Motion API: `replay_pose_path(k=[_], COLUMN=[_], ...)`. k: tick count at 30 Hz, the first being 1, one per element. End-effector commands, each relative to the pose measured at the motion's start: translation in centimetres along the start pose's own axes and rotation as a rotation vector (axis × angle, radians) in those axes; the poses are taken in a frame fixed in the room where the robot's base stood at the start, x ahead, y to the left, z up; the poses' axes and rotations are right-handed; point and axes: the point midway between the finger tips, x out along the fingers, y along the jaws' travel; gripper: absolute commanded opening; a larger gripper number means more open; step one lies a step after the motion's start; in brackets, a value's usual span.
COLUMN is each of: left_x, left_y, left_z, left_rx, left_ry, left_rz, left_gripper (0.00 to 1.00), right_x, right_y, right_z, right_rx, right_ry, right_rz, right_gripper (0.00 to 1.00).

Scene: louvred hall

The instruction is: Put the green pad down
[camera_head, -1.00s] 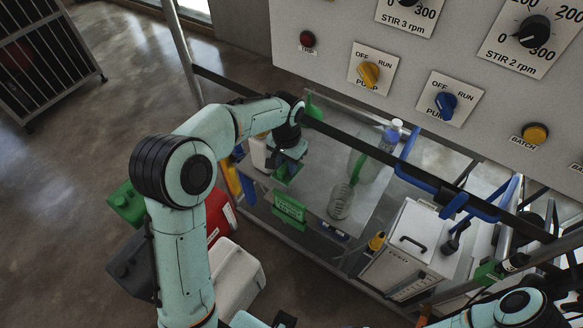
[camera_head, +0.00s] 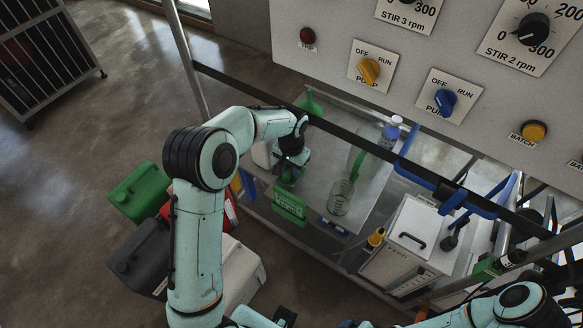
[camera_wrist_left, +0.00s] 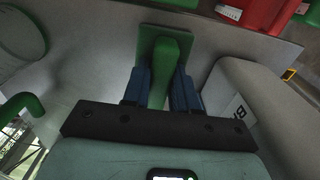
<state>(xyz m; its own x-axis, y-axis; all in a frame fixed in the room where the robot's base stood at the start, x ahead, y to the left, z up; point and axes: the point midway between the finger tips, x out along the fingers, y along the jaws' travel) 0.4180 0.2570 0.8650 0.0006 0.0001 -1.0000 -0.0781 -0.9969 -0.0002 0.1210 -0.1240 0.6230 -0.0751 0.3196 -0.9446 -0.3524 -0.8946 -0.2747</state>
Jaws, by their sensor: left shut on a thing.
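My left gripper (camera_head: 291,170) is over the left part of the grey bench top (camera_head: 318,178). In the left wrist view its blue fingers (camera_wrist_left: 160,88) are shut on the green pad (camera_wrist_left: 171,58), on its thick green grip. A flat green plate shows beyond the fingertips. In the head view the pad (camera_head: 289,180) is mostly hidden under the gripper, low over the bench behind the green sign. I cannot tell whether it touches the bench top. My right gripper is not in view; only part of that arm shows at lower right.
A white container (camera_wrist_left: 250,95) stands close beside the gripper. A black rail (camera_head: 345,135) crosses in front. The bench middle is mostly bare.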

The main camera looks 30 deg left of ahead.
Motion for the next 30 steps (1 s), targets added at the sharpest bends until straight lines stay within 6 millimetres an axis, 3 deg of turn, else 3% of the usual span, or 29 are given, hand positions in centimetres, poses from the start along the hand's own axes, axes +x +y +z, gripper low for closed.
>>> replay_pose_path(k=[3,4,6,18,30], left_x=[0.4,0.3,0.3,-0.6,-8.7], left_y=[0.0,0.0,0.0,0.0,0.0], left_z=[0.0,0.0,0.0,-0.1,-0.1], left_rx=[0.000,0.000,0.000,0.000,0.001], left_ry=[0.000,0.000,0.000,0.003,0.006], left_rz=[0.000,0.000,0.000,0.000,0.000], left_gripper=[0.00,0.37,0.53,0.53,0.53], right_x=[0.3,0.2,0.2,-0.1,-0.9], right_y=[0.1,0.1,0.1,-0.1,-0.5], right_z=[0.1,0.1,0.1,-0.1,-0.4], right_rx=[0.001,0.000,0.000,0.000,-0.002], right_ry=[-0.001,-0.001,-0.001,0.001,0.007], right_rz=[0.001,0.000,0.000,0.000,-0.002], right_gripper=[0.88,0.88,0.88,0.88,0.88])
